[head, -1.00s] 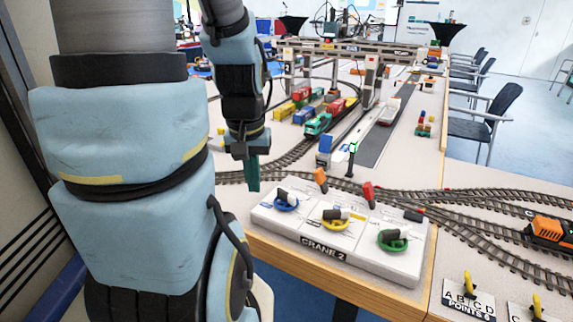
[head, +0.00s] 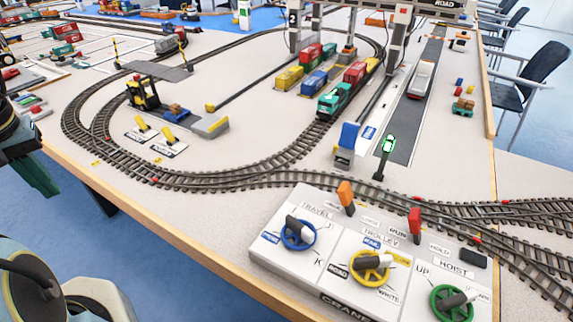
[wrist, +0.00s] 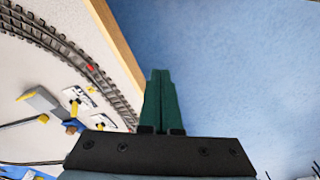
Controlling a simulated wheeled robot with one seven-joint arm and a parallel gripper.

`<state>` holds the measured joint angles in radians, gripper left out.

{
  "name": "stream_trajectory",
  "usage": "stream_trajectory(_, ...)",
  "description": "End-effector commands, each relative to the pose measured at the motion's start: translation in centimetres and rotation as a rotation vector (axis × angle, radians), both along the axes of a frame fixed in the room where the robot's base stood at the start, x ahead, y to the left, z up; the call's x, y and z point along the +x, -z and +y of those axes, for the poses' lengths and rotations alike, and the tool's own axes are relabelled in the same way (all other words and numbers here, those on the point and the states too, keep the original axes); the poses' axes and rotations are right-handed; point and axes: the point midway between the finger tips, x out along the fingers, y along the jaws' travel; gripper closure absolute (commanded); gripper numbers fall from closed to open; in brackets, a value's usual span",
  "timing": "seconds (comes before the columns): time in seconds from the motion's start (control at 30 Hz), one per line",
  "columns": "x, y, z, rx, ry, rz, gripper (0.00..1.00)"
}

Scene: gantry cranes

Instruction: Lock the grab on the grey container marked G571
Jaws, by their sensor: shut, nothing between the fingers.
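My gripper (head: 40,175) has dark green fingers, pressed together and empty. It is at the left edge of the head view, off the table's front edge and well left of the crane panel (head: 300,271). The wrist view shows the shut fingers (wrist: 161,100) over blue floor. The panel has an upright orange lever (head: 345,194), a red lever (head: 415,222), and blue (head: 298,235), yellow (head: 370,268) and green (head: 452,302) wheels. A pale grey body (head: 422,78) sits on the road under the crane (head: 400,42). No G571 mark is readable, and the grab is not distinguishable.
Several coloured containers (head: 320,65) stand beside a track under the crane. A yellow forklift model (head: 147,95) is left of centre. Curved track (head: 200,180) runs along the table's front.

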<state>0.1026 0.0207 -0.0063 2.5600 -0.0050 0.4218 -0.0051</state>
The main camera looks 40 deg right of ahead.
Motion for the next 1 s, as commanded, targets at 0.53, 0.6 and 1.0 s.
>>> stream_trajectory(0.53,-0.3,2.5,-4.4,-0.055,-0.063,0.153,1.0)
stream_trajectory(0.6,-1.0,4.1,-8.3,-0.092,-0.116,0.286,1.0)
stream_trajectory(1.0,-11.4,6.5,-33.5,-0.162,-0.333,1.177,1.0)
